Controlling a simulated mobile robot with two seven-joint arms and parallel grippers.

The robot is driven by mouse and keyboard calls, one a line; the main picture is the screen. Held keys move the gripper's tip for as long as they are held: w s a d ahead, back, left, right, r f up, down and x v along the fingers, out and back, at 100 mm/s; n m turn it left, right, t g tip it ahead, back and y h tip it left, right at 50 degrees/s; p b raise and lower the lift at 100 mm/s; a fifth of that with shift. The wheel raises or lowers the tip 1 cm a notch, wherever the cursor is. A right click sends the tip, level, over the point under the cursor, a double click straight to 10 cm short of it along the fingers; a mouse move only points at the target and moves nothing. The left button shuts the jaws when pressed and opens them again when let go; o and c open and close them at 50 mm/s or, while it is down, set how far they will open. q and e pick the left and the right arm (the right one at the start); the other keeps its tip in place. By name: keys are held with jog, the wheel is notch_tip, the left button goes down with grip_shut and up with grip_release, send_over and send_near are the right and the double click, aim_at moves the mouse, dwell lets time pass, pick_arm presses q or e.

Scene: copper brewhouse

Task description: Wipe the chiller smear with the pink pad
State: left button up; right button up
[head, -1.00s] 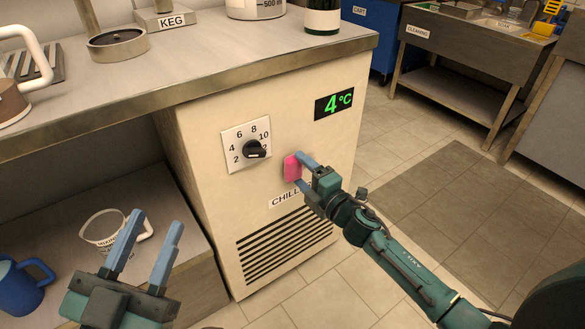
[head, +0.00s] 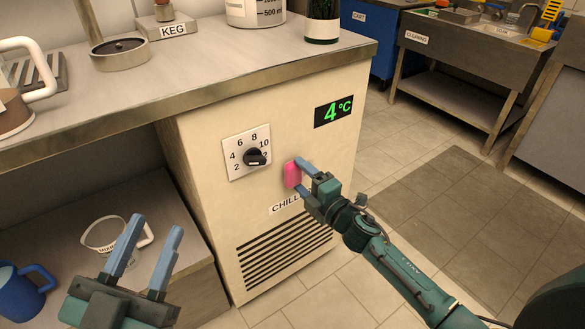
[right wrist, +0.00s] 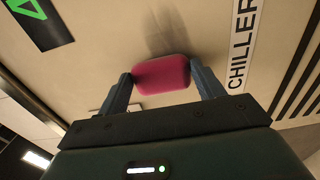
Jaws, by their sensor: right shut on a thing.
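The pink pad (head: 292,175) is between the fingers of my right gripper (head: 302,178), which is shut on it. The pad is at the front panel of the cream chiller (head: 200,150), just above the CHILLER label and right of the dial. In the right wrist view the pad (right wrist: 162,74) is held between both fingertips, close against or touching the panel. A faint darker patch (right wrist: 160,38) shows on the panel beside the pad; I cannot tell if it is smear or shadow. My left gripper (head: 152,238) is open and empty, in front of the lower shelf.
A temperature dial (head: 252,156) and a green 4 °C display (head: 333,110) are on the chiller front, with vent slots (head: 285,252) below. A measuring jug (head: 105,235) and a blue mug (head: 22,290) are on the lower shelf. Open floor lies to the right.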

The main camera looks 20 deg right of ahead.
aim_at(300, 185)
notch_tip(300, 185, down, 3)
jog(key=b, duration=0.3)
jog(key=shift+f, duration=0.15)
notch_tip(300, 185, up, 4)
jog(key=p, duration=0.3)
jog(key=shift+f+p, duration=0.2)
jog(key=shift+p, duration=0.15)
jog(key=shift+s+f, duration=0.1)
jog(key=shift+f, duration=0.05)
notch_tip(300, 185, down, 3)
jog(key=b, duration=0.3)
jog(key=shift+f, duration=0.1)
